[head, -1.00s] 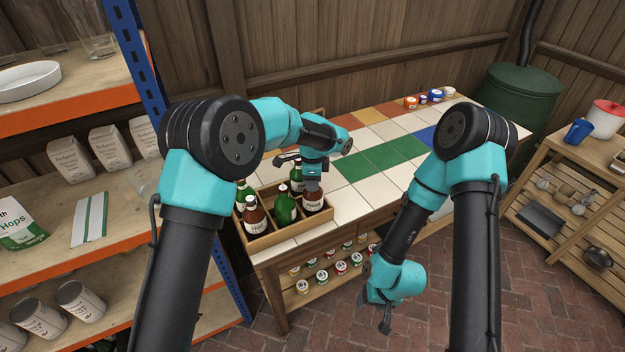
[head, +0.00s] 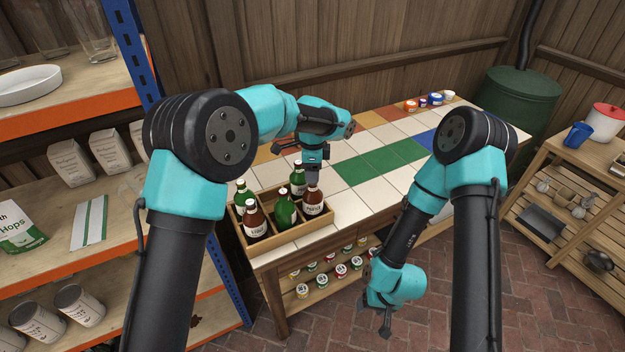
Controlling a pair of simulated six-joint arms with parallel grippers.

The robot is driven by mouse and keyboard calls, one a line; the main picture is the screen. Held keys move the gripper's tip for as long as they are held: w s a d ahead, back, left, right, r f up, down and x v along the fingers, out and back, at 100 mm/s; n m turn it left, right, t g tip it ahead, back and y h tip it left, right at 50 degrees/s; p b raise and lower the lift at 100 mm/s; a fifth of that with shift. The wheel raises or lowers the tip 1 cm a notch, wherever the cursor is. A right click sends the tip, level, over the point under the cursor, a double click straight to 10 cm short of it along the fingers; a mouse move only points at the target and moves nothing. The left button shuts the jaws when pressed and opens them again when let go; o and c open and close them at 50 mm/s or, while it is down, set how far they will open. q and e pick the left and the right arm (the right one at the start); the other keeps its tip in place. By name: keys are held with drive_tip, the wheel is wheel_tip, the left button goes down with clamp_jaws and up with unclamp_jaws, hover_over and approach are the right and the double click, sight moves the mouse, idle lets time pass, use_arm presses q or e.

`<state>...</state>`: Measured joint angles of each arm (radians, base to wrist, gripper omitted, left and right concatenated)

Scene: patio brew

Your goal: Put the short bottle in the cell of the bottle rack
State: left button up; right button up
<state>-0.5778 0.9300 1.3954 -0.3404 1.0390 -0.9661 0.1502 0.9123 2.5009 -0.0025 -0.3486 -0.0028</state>
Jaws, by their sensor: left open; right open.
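The bottle rack (head: 290,238) is a divided wooden crate on the near left end of the tiled bench. Several bottles stand upright in its cells: a brown bottle (head: 255,222) at front left, a green rounded bottle (head: 285,209) in the middle, a brown bottle (head: 313,204) at right, and green bottles behind. The rounded green one looks squat; I cannot tell surely which is the short bottle. My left gripper (head: 312,178) is open, just above the right brown bottle, partly overlapping its top. My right gripper (head: 386,326) is open and empty, low in front of the bench.
Small jars (head: 342,271) stand on the bench's lower shelf. Colored cups (head: 436,98) sit at the bench's far end. The tiled top (head: 360,208) right of the rack is clear. A shelf unit stands close at left.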

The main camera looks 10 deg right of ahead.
use_arm(q)
wheel_tip(320, 180, up, 6)
drive_tip(key=shift+r, duration=0.2)
